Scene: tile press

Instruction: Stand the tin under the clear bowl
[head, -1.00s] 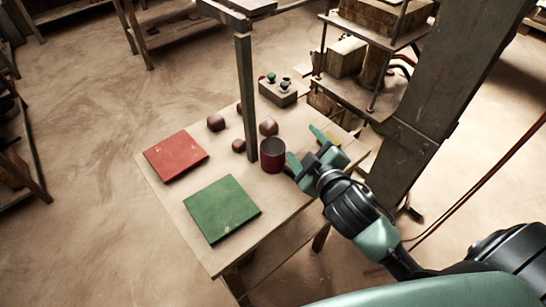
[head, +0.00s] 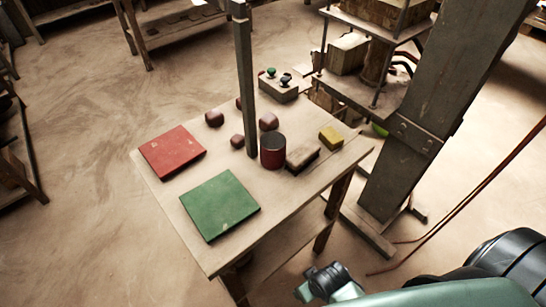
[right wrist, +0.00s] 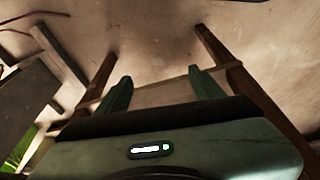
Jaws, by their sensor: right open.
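The tin (head: 273,153), a dark red upright cylinder with a dark top, stands on the wooden table beside the foot of a post. I cannot make out a clear bowl in either view. My right gripper is open and empty in the right wrist view (right wrist: 161,88), its two green fingers apart with table legs and floor beyond. In the head view the right arm is low, near the bottom edge, in front of and below the tabletop, well away from the tin. My left gripper is not in view.
The table (head: 290,200) bears a red tile (head: 172,151), a green tile (head: 220,204), several dark red lumps, a brown block (head: 302,157) right beside the tin and a yellow block (head: 331,138). A button box (head: 278,90) stands behind.

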